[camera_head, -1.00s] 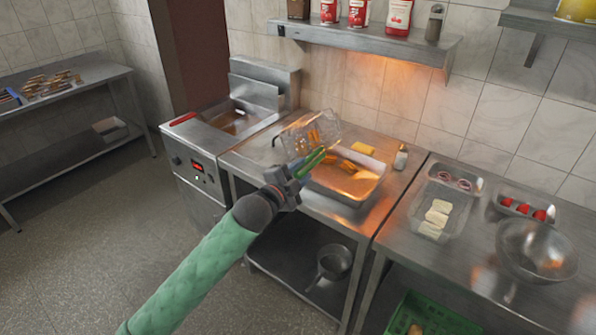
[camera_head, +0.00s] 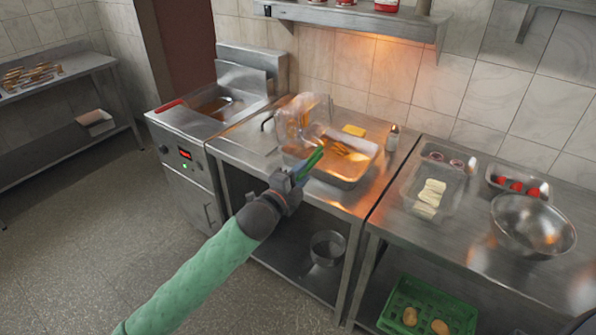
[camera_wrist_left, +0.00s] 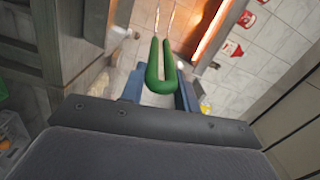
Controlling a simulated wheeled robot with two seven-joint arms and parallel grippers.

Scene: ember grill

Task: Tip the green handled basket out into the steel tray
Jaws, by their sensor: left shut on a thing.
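My left gripper (camera_head: 290,186) is shut on the green handle (camera_head: 311,164) of the wire basket (camera_head: 302,118). The handle also shows as a green loop (camera_wrist_left: 165,72) between the fingers in the left wrist view. The basket is blurred and tilted up, above the left end of the steel tray (camera_head: 345,183). Whether it holds anything now I cannot tell. Golden-brown pieces (camera_head: 347,151) lie in or just over the tray. The tray stands on the steel counter, partly hidden by the handle and basket. My right gripper is not in view.
A fryer (camera_head: 208,110) stands left of the counter. A yellow block (camera_head: 353,130) and a small shaker (camera_head: 393,137) sit behind the tray. At right are a clear container (camera_head: 408,198) and a steel bowl (camera_head: 532,228). A shelf (camera_head: 360,25) hangs above.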

